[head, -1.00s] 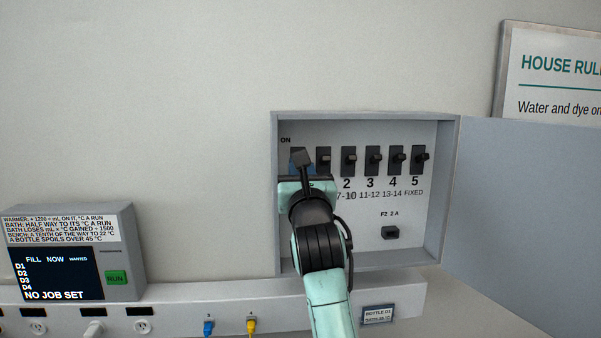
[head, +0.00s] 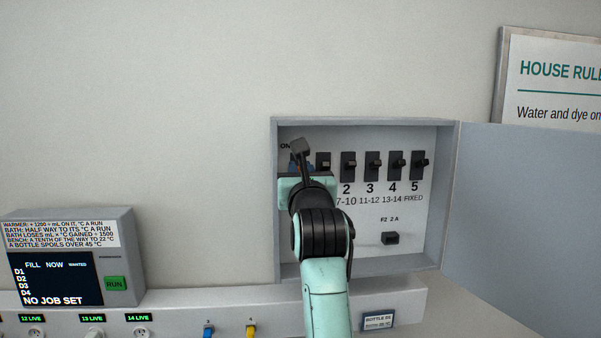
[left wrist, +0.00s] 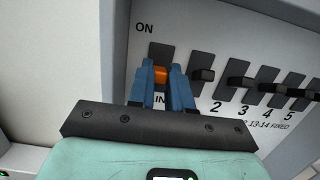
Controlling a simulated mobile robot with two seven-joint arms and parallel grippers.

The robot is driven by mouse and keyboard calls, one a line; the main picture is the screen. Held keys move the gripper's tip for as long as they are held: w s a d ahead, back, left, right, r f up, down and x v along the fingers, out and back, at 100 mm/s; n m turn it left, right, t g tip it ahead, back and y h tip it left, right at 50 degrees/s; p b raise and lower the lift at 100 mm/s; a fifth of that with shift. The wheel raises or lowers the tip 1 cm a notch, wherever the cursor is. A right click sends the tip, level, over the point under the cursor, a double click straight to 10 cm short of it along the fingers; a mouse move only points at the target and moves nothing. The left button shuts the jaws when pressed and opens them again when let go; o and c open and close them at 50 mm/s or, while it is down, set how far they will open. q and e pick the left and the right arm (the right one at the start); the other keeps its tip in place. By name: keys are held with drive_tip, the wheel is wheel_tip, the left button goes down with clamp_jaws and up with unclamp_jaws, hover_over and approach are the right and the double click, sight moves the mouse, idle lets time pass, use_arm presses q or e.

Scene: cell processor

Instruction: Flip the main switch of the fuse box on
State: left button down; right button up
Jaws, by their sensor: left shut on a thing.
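The fuse box (head: 448,200) is on the wall with its door open to the right. The main switch is at its left end, below the "ON" mark; in the head view my gripper and wrist mostly hide it. In the left wrist view its orange lever (left wrist: 161,76) shows between the blue fingers of my left gripper (left wrist: 167,82), which is shut on it. In the head view my left gripper (head: 299,166) reaches up to that switch from below. My right gripper is not in view.
Several black breakers, among them switch 2 (head: 348,164) and switch 5 (head: 420,163), stand in a row right of the main switch. A fuse holder (head: 390,238) is below. Lit "LIVE" labels (head: 93,318) show on the socket rail left of my arm. The display (head: 60,277) reads "NO JOB SET".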

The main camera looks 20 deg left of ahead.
use_arm(q)
drive_tip(key=c, duration=1)
unclamp_jaws()
drive_tip(key=shift+c, duration=0.2)
drive_tip(key=b+v, duration=0.4)
drive_tip(key=v, duration=0.9)
drive_tip(key=shift+b, duration=0.35)
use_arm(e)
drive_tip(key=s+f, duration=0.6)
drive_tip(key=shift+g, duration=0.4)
use_arm(q)
drive_tip(key=shift+s+f, duration=0.1)
drive_tip(key=shift+f, duration=0.05)
